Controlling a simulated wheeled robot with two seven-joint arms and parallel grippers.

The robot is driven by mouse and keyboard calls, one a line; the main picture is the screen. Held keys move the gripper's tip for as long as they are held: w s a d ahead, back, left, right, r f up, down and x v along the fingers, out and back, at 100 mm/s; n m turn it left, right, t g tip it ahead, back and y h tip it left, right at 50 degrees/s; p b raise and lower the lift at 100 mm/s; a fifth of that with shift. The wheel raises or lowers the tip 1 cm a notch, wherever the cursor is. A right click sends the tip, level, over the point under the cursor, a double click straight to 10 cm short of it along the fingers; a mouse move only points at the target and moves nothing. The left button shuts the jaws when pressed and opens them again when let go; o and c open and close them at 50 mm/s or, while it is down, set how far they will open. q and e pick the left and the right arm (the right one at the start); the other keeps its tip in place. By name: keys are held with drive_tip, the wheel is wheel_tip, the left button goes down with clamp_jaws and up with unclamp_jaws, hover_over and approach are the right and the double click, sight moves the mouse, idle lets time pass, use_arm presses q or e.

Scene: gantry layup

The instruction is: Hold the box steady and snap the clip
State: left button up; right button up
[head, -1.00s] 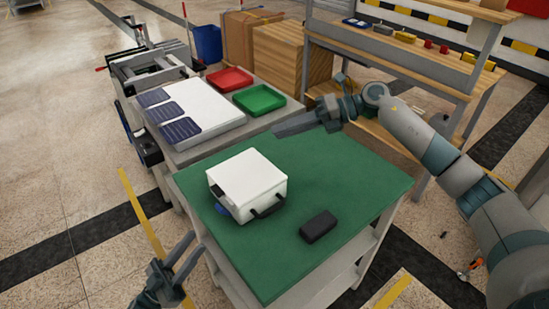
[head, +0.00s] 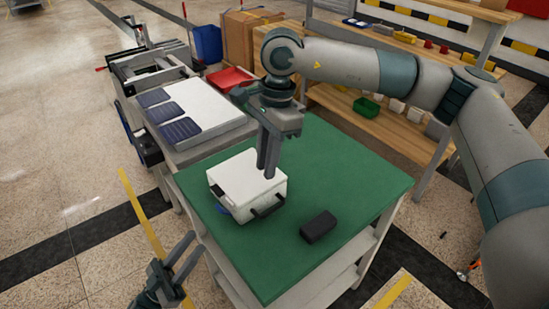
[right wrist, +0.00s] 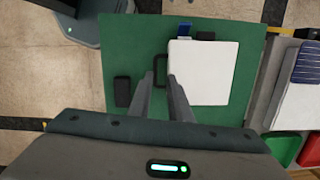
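The white box (head: 238,172) sits closed on the green mat (head: 340,170). A blue clip (head: 223,209) is on its near-left side, beside a dark part. A black handle (head: 268,208) is on its near-right side. The right wrist view shows the box (right wrist: 205,75), the blue clip (right wrist: 184,28) and the handle (right wrist: 160,71). My left gripper (head: 185,257) is open and empty, left of the table's near-left edge, apart from the box.
A black block (head: 318,226) lies on the mat right of the box. A side table with a white panel (head: 203,112) and a red tray (head: 229,79) stands behind; the green tray (right wrist: 282,149) shows in the right wrist view. Wooden shelving (head: 400,130) stands at the back right.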

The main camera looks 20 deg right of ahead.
sight(275, 207)
drive_tip(key=shift+s+d+r+n+t+h, duration=0.15)
drive_tip(key=shift+d+n+h, duration=0.25)
drive_tip(key=shift+d+h, duration=0.05)
drive_tip(key=shift+s+d+r+n+t+h, duration=0.1)
drive_tip(key=shift+d+r+n+t+h, duration=0.05)
drive_tip(key=shift+d+n+h, duration=0.3)
wheel_tip(275, 207, down, 17)
drive_tip(key=shift+f, duration=0.2)
idle(0.5)
drive_tip(key=shift+c, duration=0.6)
